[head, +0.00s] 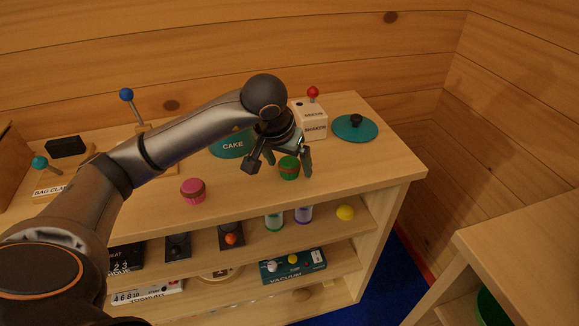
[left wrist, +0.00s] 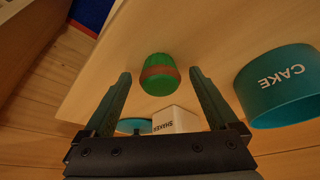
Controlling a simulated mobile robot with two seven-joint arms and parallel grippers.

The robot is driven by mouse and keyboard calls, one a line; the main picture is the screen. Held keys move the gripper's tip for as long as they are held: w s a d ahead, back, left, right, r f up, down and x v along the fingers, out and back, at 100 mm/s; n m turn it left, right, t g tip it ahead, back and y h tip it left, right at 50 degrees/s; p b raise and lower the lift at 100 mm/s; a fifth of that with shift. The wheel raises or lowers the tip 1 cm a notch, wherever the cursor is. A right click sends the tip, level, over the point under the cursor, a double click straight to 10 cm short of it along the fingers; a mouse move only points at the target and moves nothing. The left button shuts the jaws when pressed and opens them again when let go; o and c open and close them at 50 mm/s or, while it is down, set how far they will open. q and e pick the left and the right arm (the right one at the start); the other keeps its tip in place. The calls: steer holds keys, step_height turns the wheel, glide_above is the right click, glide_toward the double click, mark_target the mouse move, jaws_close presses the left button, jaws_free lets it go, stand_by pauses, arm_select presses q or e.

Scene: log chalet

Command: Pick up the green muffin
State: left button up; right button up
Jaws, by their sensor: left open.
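The green muffin (head: 289,168) stands on the top of the wooden shelf unit, and has a reddish-brown band around it. My left gripper (head: 280,168) is open, with its fingers pointing down close to the muffin. In the left wrist view the green muffin (left wrist: 159,75) shows just beyond and between the tips of the open left gripper (left wrist: 160,82). I cannot tell whether a finger touches it; nothing is gripped. My right gripper is not in view.
A teal CAKE container (head: 232,146), a white shaker box (head: 309,120) and a teal lid (head: 354,128) stand behind the muffin. A pink muffin (head: 193,190) is to the left. The shelf top (head: 350,170) is clear to the right.

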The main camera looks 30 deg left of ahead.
arm_select(q)
steer(key=c, duration=1.4)
steer(key=shift+r, duration=0.15)
